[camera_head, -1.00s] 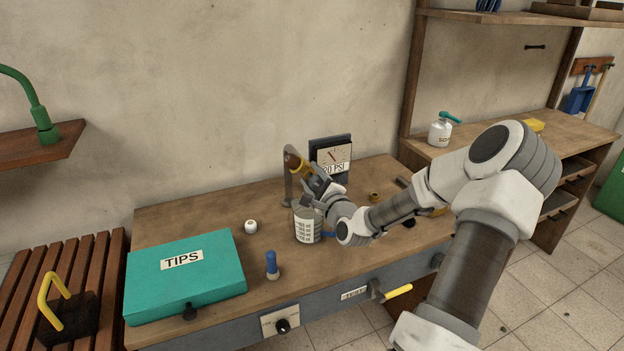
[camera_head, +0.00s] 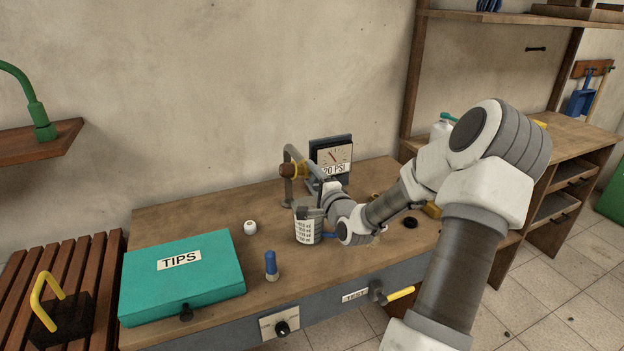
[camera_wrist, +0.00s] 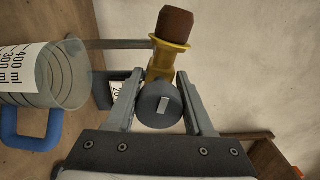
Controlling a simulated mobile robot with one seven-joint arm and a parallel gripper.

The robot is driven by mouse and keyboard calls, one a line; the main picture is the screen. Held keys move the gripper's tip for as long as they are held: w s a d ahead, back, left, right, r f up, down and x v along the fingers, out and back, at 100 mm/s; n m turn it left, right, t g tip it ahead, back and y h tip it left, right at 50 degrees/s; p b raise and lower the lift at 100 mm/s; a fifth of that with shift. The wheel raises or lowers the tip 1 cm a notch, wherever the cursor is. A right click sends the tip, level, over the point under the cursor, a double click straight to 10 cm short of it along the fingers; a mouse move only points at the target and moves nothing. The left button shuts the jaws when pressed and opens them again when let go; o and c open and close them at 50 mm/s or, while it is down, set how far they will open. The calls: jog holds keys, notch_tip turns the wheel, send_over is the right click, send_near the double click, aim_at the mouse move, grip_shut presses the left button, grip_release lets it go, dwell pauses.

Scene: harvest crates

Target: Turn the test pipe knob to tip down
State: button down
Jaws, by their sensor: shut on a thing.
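The test pipe (camera_head: 287,155) is a grey bent pipe at the back of the bench. At its end is a yellow fitting (camera_head: 302,171) with a brown tip (camera_head: 287,170), which points left in the head view. In the wrist view the brown tip (camera_wrist: 174,25) and yellow fitting (camera_wrist: 168,58) stand beyond a round grey knob (camera_wrist: 159,104) with a white mark. My gripper (camera_head: 316,184) holds the knob between its two fingers (camera_wrist: 160,80).
A clear measuring jug (camera_head: 307,229) with a blue handle (camera_wrist: 30,132) stands close beside my gripper. A gauge (camera_head: 332,156) reading 20 PSI stands behind.

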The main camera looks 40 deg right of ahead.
jog(key=shift+f+n+b, duration=0.2)
jog(key=shift+n+b, duration=0.65)
jog(key=shift+n, duration=0.45)
jog(key=shift+f+n+b, duration=0.15)
jog(key=shift+n+b, duration=0.7)
jog(key=shift+n, duration=0.45)
jog(key=shift+n+b, duration=2.25)
jog(key=shift+n, duration=0.35)
jog(key=shift+d+f+n+b, duration=0.1)
jog(key=shift+d+n+b, duration=0.05)
jog(key=shift+n+b, duration=2.9)
jog(key=shift+s+n+b, duration=0.1)
jog(key=shift+n+b, duration=1.6)
jog(key=shift+n, duration=0.35)
jog(key=shift+d+r+n+b, duration=0.1)
jog(key=shift+r+n+b, duration=0.15)
jog(key=shift+n+b, duration=0.2)
jog(key=shift+c, duration=1.5)
grip_release()
jog(key=shift+s, duration=0.1)
jog(key=p+v, duration=0.2)
jog(key=v, duration=1.5)
jog(key=shift+a, duration=0.2)
